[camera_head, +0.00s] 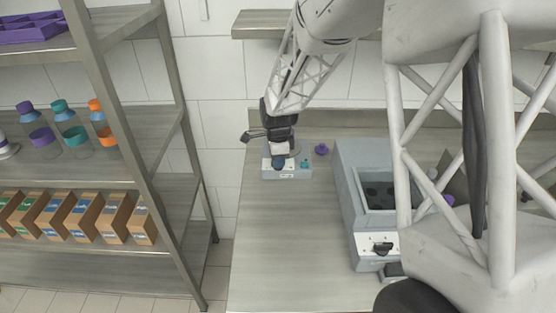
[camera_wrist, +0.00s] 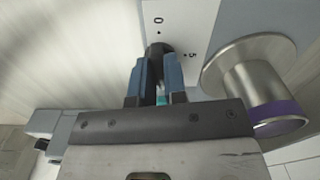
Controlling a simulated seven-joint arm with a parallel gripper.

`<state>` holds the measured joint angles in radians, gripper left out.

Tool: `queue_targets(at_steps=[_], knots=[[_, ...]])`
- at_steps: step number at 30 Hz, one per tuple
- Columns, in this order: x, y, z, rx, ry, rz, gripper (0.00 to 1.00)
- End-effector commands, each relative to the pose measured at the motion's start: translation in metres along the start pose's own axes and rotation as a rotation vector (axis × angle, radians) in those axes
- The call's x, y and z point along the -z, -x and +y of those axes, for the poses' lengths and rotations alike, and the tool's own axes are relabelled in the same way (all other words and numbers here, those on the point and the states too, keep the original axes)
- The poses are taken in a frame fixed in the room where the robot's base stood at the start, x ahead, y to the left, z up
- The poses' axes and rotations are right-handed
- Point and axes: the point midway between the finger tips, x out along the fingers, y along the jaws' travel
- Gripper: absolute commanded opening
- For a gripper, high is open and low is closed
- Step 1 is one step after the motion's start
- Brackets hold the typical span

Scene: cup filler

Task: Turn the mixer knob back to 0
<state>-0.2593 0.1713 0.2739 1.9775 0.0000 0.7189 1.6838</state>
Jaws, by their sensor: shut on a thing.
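The mixer is a small grey box (camera_head: 297,173) with a white front panel, on the counter at the back left in the head view. The panel (camera_wrist: 183,25) shows a 0 and a 5 in the wrist view. The black mixer knob (camera_wrist: 159,47) sits between the blue fingertips of my gripper (camera_wrist: 160,62). My gripper (camera_head: 279,163) is shut on the knob, at the left of the panel in the head view. The fingers hide much of the knob, so I cannot tell where it points.
A steel flanged cylinder (camera_wrist: 257,75) with a purple band is close to the right of my fingers in the wrist view. A larger grey machine (camera_head: 350,185) with its own black knob (camera_head: 382,248) stands right. Shelves with bottles and boxes stand left. The counter's front (camera_head: 290,260) is clear.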

Motion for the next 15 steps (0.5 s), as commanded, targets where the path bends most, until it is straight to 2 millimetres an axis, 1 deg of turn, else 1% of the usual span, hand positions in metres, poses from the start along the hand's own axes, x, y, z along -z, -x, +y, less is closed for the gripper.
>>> queue_targets(at_steps=[8,15], knots=[[0.0003,0.0011,-0.0003,0.001,0.218,0.000,0.00],[0.0004,0.0010,-0.0002,0.001,0.446,0.000,0.00]])
